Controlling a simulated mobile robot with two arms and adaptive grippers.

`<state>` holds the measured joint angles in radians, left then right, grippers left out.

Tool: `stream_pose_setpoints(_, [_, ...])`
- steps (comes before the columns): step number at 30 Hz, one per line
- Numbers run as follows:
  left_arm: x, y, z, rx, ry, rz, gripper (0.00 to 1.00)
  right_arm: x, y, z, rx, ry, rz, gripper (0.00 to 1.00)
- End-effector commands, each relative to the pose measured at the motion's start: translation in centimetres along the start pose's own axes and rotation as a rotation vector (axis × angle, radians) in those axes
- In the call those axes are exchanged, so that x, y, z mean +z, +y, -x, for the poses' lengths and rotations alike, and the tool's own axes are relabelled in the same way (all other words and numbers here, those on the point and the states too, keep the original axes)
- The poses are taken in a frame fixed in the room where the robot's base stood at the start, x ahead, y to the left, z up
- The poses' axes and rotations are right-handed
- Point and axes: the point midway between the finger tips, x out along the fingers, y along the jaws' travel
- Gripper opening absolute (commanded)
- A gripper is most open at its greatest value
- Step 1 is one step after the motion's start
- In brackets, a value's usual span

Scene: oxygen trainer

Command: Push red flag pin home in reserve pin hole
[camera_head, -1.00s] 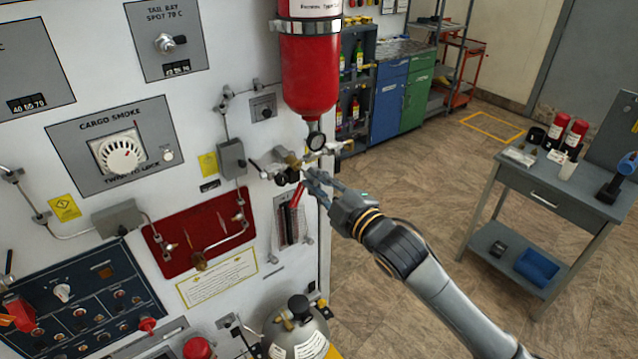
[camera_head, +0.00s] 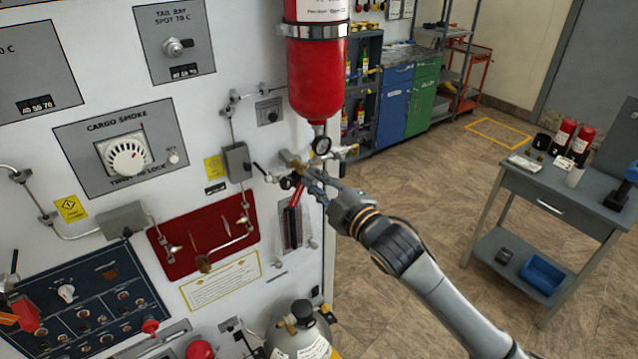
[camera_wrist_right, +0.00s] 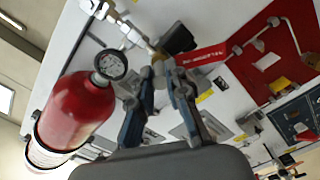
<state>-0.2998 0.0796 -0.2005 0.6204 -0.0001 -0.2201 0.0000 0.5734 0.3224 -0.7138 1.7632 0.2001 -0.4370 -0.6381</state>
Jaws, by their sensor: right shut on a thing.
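The red flag (camera_head: 295,194) of the pin hangs just below my right gripper (camera_head: 303,174), at the valve fittings (camera_head: 322,146) under the red bottle. In the right wrist view the red flag (camera_wrist_right: 203,57) with white lettering lies beside the fingertips of my right gripper (camera_wrist_right: 160,75). The right gripper is shut on the pin's head, close against the fittings. The pin's shaft and the reserve pin hole are hidden behind the fingers, so I cannot tell how deep the pin sits.
The red bottle (camera_head: 317,75) and its round gauge (camera_head: 321,146) stand just above my gripper. A grey box with conduit (camera_head: 238,162) is to the left. A grey cylinder (camera_head: 298,335) stands below. A work table (camera_head: 560,190) is at the right.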

Motion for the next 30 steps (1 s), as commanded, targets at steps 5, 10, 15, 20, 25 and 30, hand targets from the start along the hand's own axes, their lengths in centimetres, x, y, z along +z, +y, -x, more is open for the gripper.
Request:
stream_pose_setpoints(5, [0.0,0.0,-0.1,0.0,0.0,0.0,0.58,-0.1,0.1,-0.4,0.003,0.002,0.0,0.0])
stream_pose_setpoints(10, [0.0,0.0,-0.1,0.0,0.0,0.0,0.58,-0.1,0.2,-0.7,0.003,0.002,0.0,0.0])
stream_pose_setpoints(15, [0.0,0.0,-0.2,0.0,0.0,0.0,0.58,-0.1,0.2,-1.1,0.004,0.003,0.0,0.0])
stream_pose_setpoints(20, [0.0,0.0,-0.2,0.0,0.0,0.0,0.58,-0.2,0.2,-1.2,0.004,0.003,0.0,0.25])
stream_pose_setpoints(25, [0.0,0.0,-0.2,-0.001,0.0,0.0,0.58,-0.1,0.2,-1.2,0.003,0.002,0.0,0.42])
stream_pose_setpoints(30, [0.1,-0.1,-0.2,-0.002,-0.001,0.0,0.58,0.0,0.1,-1.2,0.001,0.001,0.0,0.42])
